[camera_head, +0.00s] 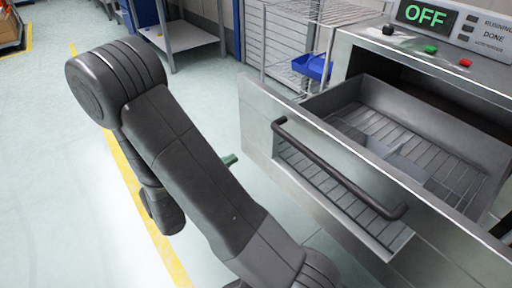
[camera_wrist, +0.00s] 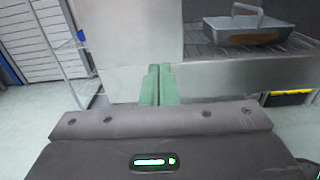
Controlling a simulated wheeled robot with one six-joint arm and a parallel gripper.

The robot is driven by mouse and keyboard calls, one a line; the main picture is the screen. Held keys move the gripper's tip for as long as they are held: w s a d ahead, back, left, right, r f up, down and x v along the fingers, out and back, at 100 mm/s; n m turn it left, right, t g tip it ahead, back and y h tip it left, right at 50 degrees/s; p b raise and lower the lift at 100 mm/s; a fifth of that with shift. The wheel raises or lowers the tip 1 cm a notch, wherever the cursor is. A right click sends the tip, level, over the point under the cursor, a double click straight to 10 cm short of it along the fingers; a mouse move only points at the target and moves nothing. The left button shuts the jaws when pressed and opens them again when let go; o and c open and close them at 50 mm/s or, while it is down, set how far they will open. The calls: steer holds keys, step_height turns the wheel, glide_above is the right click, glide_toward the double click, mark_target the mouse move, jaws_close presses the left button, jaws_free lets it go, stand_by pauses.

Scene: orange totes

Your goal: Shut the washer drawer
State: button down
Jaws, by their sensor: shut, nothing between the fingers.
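The washer drawer (camera_head: 255,125) is pulled out from the metal washer (camera_head: 480,75), and its dark bar handle (camera_head: 340,175) runs across the front. A grey pan (camera_head: 400,160) lies on the wire rack inside. In the wrist view the pan (camera_wrist: 240,30) has a handle and a brown patch, and the metal drawer (camera_wrist: 240,78) is beyond my fingers. My gripper (camera_wrist: 160,68) is shut and empty, its green fingers pressed together. In the head view a green fingertip (camera_head: 229,160) shows left of the drawer front; my arm hides the rest. I cannot tell whether it touches the drawer.
The washer's panel reads OFF (camera_head: 427,15), with green and red buttons below. A wire shelf (camera_head: 300,65) with a blue bin (camera_head: 313,66) stands behind the drawer. A grey table (camera_head: 185,35) is at the back. Open floor with a yellow line (camera_head: 145,210) lies left.

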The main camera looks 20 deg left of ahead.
mark_target(263, 143)
steer(key=b+x, duration=0.1)
steer(key=x, duration=0.8)
steer(key=shift+w+d+b, duration=0.2)
steer(key=shift+b, duration=0.1)
